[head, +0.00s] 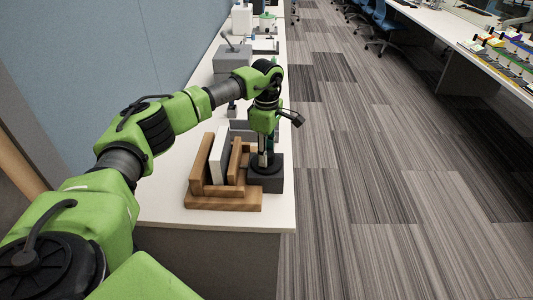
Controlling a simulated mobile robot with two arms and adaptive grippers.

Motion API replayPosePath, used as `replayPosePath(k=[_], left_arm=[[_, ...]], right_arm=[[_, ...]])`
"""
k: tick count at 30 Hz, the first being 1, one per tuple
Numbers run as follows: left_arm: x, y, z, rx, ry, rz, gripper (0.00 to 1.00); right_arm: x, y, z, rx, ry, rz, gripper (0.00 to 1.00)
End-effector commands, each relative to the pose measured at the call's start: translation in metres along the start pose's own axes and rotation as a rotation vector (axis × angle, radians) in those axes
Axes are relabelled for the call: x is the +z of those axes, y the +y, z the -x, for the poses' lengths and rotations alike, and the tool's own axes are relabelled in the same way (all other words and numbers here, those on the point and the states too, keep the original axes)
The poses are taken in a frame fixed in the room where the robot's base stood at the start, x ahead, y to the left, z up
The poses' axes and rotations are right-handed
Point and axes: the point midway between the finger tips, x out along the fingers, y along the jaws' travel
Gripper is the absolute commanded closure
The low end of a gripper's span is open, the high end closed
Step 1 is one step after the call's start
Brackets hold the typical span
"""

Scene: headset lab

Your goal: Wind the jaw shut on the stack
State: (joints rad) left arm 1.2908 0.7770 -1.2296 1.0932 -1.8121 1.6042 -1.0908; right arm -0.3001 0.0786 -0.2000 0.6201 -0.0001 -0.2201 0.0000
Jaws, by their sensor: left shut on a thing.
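A wooden vise (222,200) stands near the front end of the white bench. Its fixed wooden jaw (201,165) is on the left. A pale upright stack (219,155) stands between it and the wooden moving jaw (236,161) on the right. I cannot tell whether the moving jaw touches the stack. A dark grey block (266,181) sits at the right end of the vise. My left gripper (263,160) points down just above this block and is shut on a small part there, probably the crank handle, mostly hidden by the fingers. My right gripper is out of view.
The white bench (168,205) runs away along a blue-grey partition (85,50) on the left. A grey box (232,58) and containers stand farther back. The carpeted aisle (400,190) is open on the right. Another bench with coloured items (510,50) stands at far right.

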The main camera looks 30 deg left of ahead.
Motion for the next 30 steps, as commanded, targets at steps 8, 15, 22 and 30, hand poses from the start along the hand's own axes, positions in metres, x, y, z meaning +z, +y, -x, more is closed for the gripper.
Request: replayPosePath(k=[8,15,22,30], left_arm=[[0.000,0.001,0.002,0.005,-0.002,-0.001,0.89],[0.000,0.001,0.002,0.004,-0.002,-0.001,0.51],[0.000,0.001,0.001,0.002,-0.001,-0.001,0.51],[0.000,0.001,0.033,0.005,-0.002,0.000,0.51]], right_arm=[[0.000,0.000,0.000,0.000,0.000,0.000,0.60],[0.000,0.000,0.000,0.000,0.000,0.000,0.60],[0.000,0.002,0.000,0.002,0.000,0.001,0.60],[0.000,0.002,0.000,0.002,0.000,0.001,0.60]])
